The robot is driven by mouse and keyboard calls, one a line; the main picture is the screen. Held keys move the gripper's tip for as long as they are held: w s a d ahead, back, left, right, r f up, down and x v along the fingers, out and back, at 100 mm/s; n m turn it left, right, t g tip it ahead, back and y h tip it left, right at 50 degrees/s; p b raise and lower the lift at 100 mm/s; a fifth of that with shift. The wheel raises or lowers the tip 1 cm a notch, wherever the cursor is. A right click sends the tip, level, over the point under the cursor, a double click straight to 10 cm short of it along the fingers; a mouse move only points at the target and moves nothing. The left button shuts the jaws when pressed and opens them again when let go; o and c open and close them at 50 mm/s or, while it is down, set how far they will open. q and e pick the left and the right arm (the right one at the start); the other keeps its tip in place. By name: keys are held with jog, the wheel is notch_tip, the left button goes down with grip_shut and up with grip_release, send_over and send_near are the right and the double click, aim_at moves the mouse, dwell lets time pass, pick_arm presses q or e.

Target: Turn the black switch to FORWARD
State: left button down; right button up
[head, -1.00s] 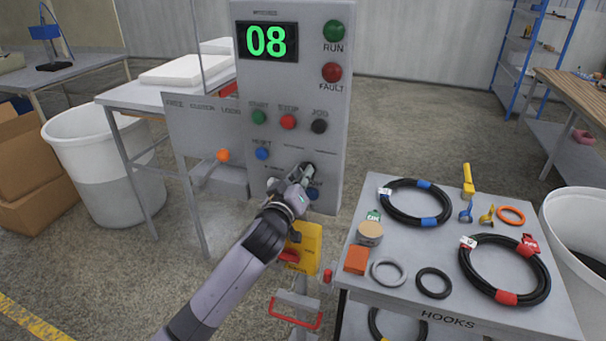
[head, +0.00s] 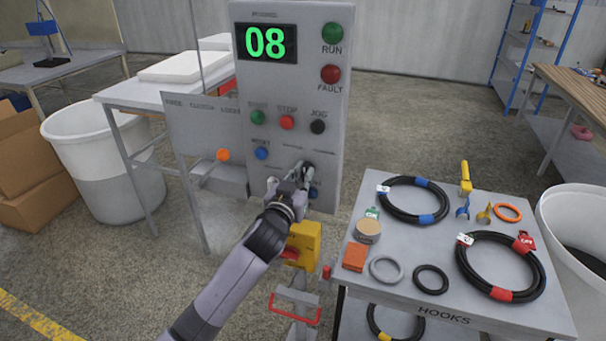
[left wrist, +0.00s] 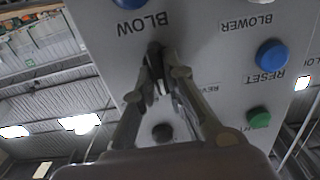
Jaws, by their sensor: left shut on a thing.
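The black switch (head: 308,167) sits on the lower right of the grey control panel and is mostly hidden behind my left gripper (head: 303,174). In the left wrist view, which shows the panel upside down, my left gripper (left wrist: 161,62) has its fingers closed around the dark switch knob (left wrist: 153,48). The switch's labels are partly covered by the fingers; part of a word like REVERSE shows beside them. Which way the knob points cannot be told. My right gripper is not in view.
The panel (head: 330,135) also carries green START (head: 257,117), red STOP (head: 287,122), black JOG (head: 317,126) and blue RESET (head: 261,153) buttons. A yellow box (head: 305,243) stands below my arm. A hose table (head: 400,270) is at right.

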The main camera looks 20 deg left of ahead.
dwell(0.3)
pick_arm(q)
jog(key=c, duration=1.6)
grip_release()
jog(key=shift+c, duration=0.2)
jog(key=s, duration=1.2)
jog(key=shift+a, duration=0.2)
